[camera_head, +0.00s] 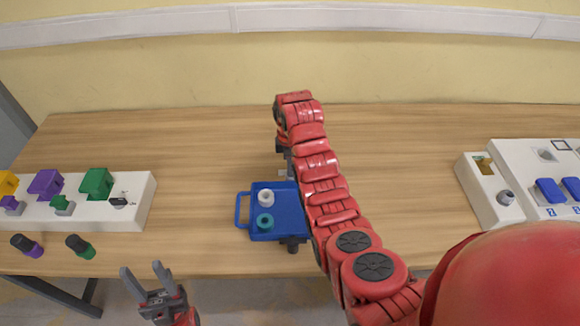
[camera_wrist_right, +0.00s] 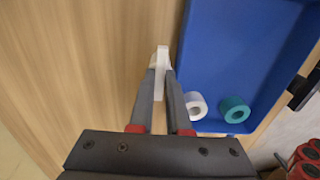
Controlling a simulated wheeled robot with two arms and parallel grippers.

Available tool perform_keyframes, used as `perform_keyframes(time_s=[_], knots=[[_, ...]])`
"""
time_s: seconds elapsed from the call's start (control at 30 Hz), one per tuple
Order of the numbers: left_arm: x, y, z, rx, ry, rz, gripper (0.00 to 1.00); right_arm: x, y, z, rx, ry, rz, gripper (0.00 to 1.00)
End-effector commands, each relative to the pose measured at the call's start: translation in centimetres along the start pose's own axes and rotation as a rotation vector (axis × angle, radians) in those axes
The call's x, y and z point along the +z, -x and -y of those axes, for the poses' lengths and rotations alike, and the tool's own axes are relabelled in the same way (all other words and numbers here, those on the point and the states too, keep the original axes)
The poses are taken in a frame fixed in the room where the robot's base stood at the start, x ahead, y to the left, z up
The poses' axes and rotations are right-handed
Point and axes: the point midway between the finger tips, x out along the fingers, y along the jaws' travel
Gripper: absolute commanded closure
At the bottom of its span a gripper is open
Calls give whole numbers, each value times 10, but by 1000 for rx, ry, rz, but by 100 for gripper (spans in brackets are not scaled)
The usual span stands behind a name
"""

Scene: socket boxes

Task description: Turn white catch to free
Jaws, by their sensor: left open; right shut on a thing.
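The white catch (camera_wrist_right: 162,56) is a narrow white bar just beside the blue tray (camera_wrist_right: 225,55) in the right wrist view. My right gripper (camera_wrist_right: 162,74) is shut on it, with the fingers on either side of the bar. In the head view a small white piece (camera_head: 283,173) shows by the back edge of the tray (camera_head: 287,213); my right gripper (camera_head: 285,160) is there, partly hidden by my arm. My left gripper (camera_head: 143,270) is open and empty at the table's front edge, low in the head view.
A white ring (camera_head: 266,197) and a teal ring (camera_head: 265,222) sit in the tray. A white box (camera_head: 140,195) with coloured blocks is at left, with dark plugs (camera_head: 80,246) before it. White socket boxes (camera_head: 490,200) stand at right.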

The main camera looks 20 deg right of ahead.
Motion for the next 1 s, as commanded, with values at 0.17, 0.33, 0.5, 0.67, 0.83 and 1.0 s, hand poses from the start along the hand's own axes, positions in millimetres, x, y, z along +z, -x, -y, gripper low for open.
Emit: perform_keyframes(time_s=[0.17,0.33,0.5,0.67,0.83,1.0], knots=[[0,0,0,0,0,0,50,0,0,0,1,1,0,100],[0,0,0,0,0,0,50,0,0,0,1,0,0,65],[0,0,0,0,0,0,50,0,0,0,0,0,0,55],[0,0,0,0,0,0,50,0,1,0,0,0,0,55],[-2,-15,1,0,0,0,50,0,16,0,1,0,1,55],[-8,-48,2,0,0,0,50,-1,53,0,1,2,1,55]])
